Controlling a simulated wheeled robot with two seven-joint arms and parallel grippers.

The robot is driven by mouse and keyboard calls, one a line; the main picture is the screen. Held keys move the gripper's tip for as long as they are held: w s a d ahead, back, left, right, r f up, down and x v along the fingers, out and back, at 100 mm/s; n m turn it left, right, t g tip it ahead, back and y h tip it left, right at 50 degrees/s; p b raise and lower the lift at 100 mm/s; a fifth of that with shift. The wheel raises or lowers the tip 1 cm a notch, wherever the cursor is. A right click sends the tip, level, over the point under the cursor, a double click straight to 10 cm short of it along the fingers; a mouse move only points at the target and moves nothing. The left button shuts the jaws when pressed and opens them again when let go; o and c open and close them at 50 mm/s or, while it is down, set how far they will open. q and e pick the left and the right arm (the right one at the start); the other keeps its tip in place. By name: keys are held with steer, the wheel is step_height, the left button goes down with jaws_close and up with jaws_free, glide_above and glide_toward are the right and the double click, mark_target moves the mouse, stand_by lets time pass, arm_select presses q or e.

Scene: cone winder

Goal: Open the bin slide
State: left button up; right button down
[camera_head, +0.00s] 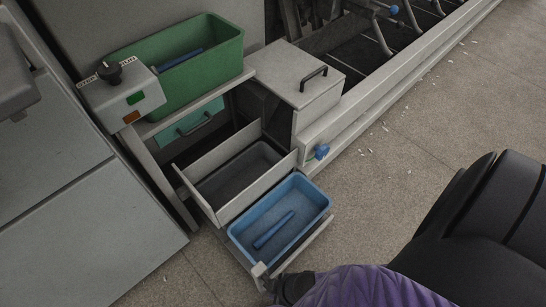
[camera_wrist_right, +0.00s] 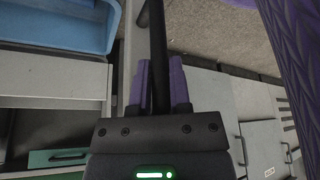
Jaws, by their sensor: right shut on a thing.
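The bin slide (camera_head: 235,207) sticks out of the machine's frame in the head view, a light grey tray with upright walls. A blue bin (camera_head: 243,240) with a blue rod-like item inside sits at its outer end, and a dark grey compartment lies behind it. In the right wrist view, my right gripper (camera_wrist_right: 160,85) has its purple fingers shut around a black handle bar (camera_wrist_right: 157,35) at the slide's outer side. In the head view only the dark wrist and purple forearm of this arm show clearly, at the bottom by the slide's front end. My left gripper is out of view.
A green bin (camera_head: 200,75) stands on the shelf above, beside a control box (camera_head: 122,95) with a black knob. A teal drawer (camera_head: 190,130) sits below it. A blue knob (camera_head: 321,151) protrudes right of the slide. Open floor (camera_head: 400,155) lies to the right.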

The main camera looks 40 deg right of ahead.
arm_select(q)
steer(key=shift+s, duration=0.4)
arm_select(e)
steer(key=shift+s, duration=0.55)
steer(key=c, duration=0.6)
jaws_free()
arm_select(q)
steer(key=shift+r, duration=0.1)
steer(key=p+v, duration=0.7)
steer(key=p, duration=0.1)
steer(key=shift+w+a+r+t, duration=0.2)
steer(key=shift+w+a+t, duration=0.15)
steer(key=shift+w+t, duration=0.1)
arm_select(e)
steer(key=v, duration=1)
steer(key=shift+f, duration=0.1)
